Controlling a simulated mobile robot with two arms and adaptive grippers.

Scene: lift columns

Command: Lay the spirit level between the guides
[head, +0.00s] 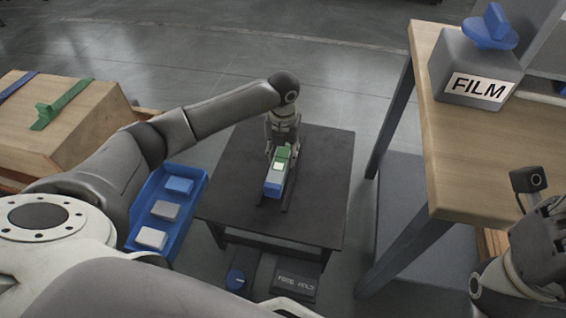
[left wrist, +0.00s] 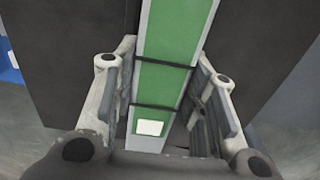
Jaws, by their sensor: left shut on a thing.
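The spirit level (head: 273,186), green on top with a blue near end, is over the low black table. My left gripper (head: 282,146) is shut on its far part. In the left wrist view the level's green face (left wrist: 164,85), with dark bands and a white patch, runs between the two fingers (left wrist: 163,105). Thin dark guides (head: 288,194) run along the level on the tabletop, one on each side; they are hard to make out. I cannot tell whether the level touches the table. My right gripper (head: 540,225) is at the right edge, its fingers unclear.
The black table (head: 325,170) is otherwise clear. A blue tray (head: 190,222) with several blocks stands left of it. A wooden box (head: 75,125) is further left. A wooden bench (head: 450,150) with a FILM box (head: 475,70) is at right. Two pedals (head: 296,282) lie in front.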

